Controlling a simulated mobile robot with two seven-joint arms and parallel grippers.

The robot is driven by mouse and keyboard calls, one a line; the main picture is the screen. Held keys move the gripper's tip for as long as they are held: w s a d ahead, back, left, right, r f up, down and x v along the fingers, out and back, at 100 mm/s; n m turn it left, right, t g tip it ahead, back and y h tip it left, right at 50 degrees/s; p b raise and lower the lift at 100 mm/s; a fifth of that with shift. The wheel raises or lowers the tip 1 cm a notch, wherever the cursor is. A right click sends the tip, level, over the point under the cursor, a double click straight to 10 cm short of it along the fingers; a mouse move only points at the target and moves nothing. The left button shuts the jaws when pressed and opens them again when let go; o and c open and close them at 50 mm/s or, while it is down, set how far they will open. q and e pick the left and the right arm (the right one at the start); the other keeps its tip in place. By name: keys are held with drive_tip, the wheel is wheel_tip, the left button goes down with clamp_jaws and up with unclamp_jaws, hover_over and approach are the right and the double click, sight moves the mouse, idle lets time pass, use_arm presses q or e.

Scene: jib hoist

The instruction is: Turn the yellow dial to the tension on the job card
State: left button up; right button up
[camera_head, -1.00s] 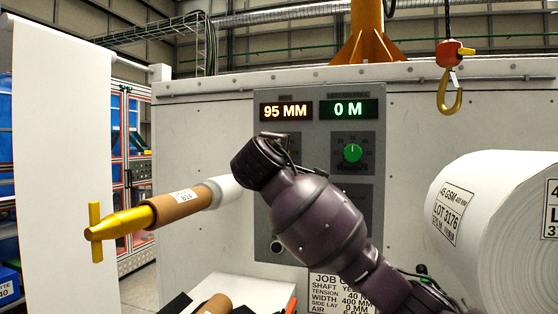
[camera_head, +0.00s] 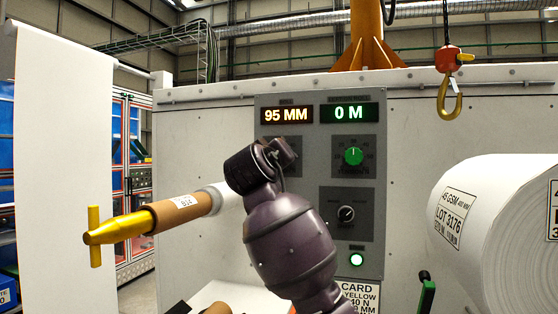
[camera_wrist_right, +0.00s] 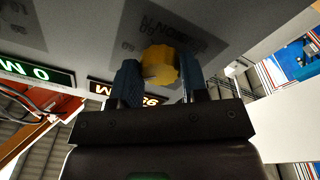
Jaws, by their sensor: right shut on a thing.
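The yellow dial (camera_wrist_right: 160,65) shows in the right wrist view between the blue fingers of my right gripper (camera_wrist_right: 159,78), which is shut on it. Dark printed markings surround it on the panel, too blurred to read a setting. In the head view my right wrist (camera_head: 262,165) covers the dial and the fingertips. My left gripper is not in view.
The grey panel (camera_head: 318,180) carries displays reading 95 MM (camera_head: 286,115) and 0 M (camera_head: 349,113), a green dial (camera_head: 353,156), a black knob (camera_head: 346,213) and a lit green button (camera_head: 356,259). A gold-tipped shaft (camera_head: 140,222) is at left, a paper roll (camera_head: 470,212) at right, and a hook (camera_head: 449,100) hangs above.

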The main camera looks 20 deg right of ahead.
drive_tip(key=shift+m, duration=0.3)
drive_tip(key=o, duration=0.9)
drive_tip(key=b+v, duration=0.1)
drive_tip(key=v, duration=1)
drive_tip(key=shift+w, duration=0.1)
drive_tip(key=shift+r, duration=0.1)
